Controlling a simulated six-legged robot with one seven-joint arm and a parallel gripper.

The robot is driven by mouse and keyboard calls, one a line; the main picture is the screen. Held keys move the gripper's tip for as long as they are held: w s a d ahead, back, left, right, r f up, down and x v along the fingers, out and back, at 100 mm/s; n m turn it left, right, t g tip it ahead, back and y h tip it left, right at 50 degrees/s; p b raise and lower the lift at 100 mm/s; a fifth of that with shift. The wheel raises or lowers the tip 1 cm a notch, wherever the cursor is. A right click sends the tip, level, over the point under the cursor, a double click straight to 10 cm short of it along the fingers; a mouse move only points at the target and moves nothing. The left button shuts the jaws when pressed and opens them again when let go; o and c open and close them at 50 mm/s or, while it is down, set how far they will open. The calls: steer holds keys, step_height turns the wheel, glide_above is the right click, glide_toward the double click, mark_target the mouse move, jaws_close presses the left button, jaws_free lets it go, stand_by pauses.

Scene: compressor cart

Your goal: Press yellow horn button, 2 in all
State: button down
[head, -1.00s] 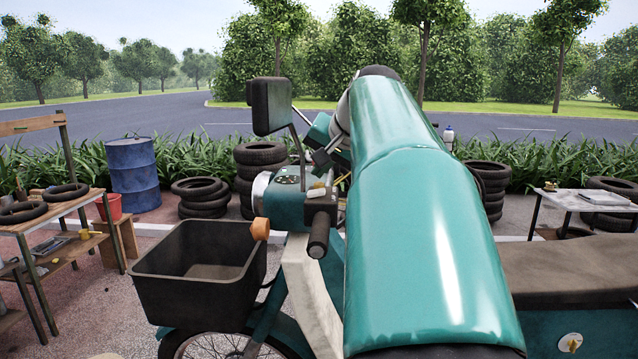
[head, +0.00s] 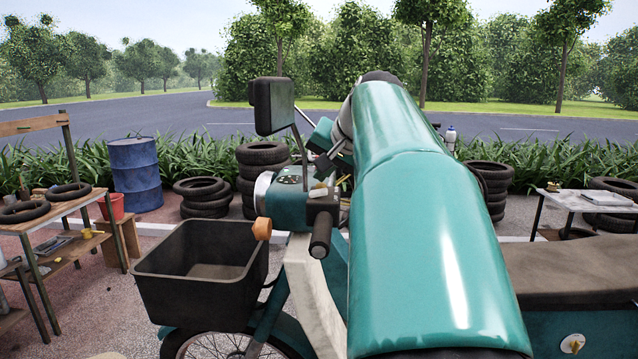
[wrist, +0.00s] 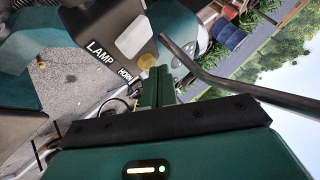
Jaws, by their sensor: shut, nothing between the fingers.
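The yellow horn button (wrist: 147,61) shows in the wrist view on the dark handlebar switch box, beside the word HORN. A pale lamp switch (wrist: 134,37) sits beside it, near the word LAMP. My gripper (wrist: 157,72) is shut and empty, its teal fingers pointing at the box with their tips close to the button. I cannot tell whether they touch it. In the head view the switch box (head: 320,208) is on the teal handlebar head, and my gripper is partly hidden there by my own arm.
A mirror (head: 271,106) on a thin stem (wrist: 205,72) rises close to my gripper. A black basket (head: 190,290) and an orange lamp (head: 262,228) are on the front left. A workbench (head: 50,222) stands left, a table (head: 575,200) right.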

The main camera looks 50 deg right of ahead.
steer(key=shift+f, duration=0.2)
stand_by(0.4)
steer(key=shift+r, duration=0.9)
step_height(320, 180, up, 5)
stand_by(0.3)
stand_by(0.9)
